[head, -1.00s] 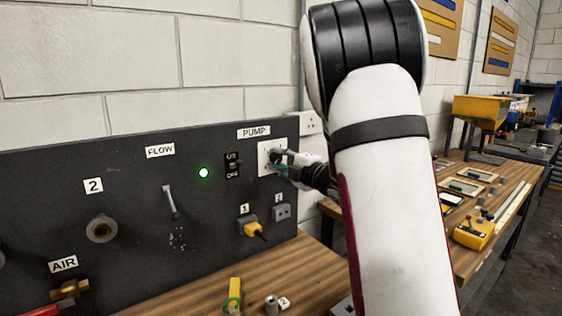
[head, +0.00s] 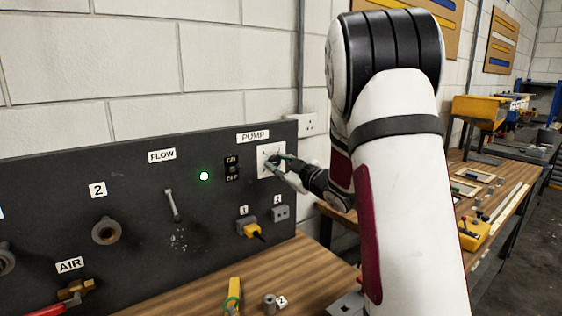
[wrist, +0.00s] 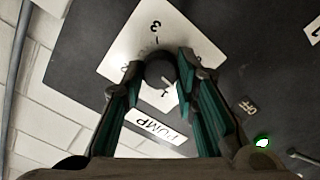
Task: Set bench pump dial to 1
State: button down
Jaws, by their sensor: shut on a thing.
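The pump dial is a dark round knob (wrist: 160,70) on a white plate (wrist: 121,52) in the wrist view. My gripper (wrist: 160,75) is shut on the knob, one teal-padded finger on each side. In the head view my gripper (head: 277,160) is at the white plate (head: 264,169) under the PUMP label (head: 253,136), and the fingers hide the knob.
The black panel (head: 130,160) also carries an on/off switch (head: 232,168), a lit green lamp (head: 204,176), a FLOW lever (head: 171,204) and a yellow plug (head: 250,228) below the dial. The wooden bench (head: 310,275) below holds small items.

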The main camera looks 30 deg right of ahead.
jog(key=m+p, duration=0.3)
jog(key=m, duration=0.2)
jog(key=shift+s, duration=0.1)
jog(key=shift+f+m+p, duration=0.1)
jog(key=shift+m+p, duration=0.55)
jog(key=shift+m, duration=0.55)
jog(key=c, duration=1.2)
grip_release()
jog(key=shift+c, duration=0.2)
jog(key=s, duration=1.1)
jog(key=shift+s+d, duration=0.2)
jog(key=shift+s, duration=0.2)
